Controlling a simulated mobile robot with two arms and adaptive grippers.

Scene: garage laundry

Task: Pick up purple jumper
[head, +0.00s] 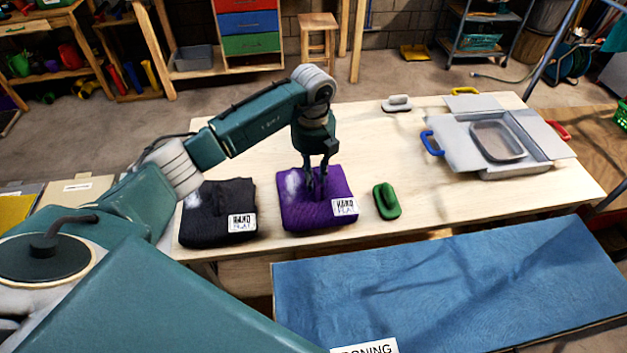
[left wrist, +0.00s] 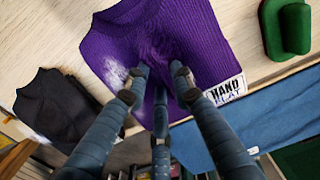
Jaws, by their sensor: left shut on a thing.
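The folded purple jumper (head: 294,206) lies on the wooden table (head: 368,132), with a white label at its lower right and a pale patch near its upper left. My left gripper (head: 316,192) comes down from above onto its middle. In the left wrist view, the fingers of the left gripper (left wrist: 161,82) press into the purple jumper (left wrist: 118,45) and are shut on a pinch of its cloth. The jumper still appears to rest on the table. My right gripper is not in view.
A folded black jumper (head: 207,226) with a label lies just left. A green brush-like object (head: 386,201) is close on the right. A grey box with blue handle (head: 462,151) stands further right. A blue ironing surface (head: 450,282) lies in front.

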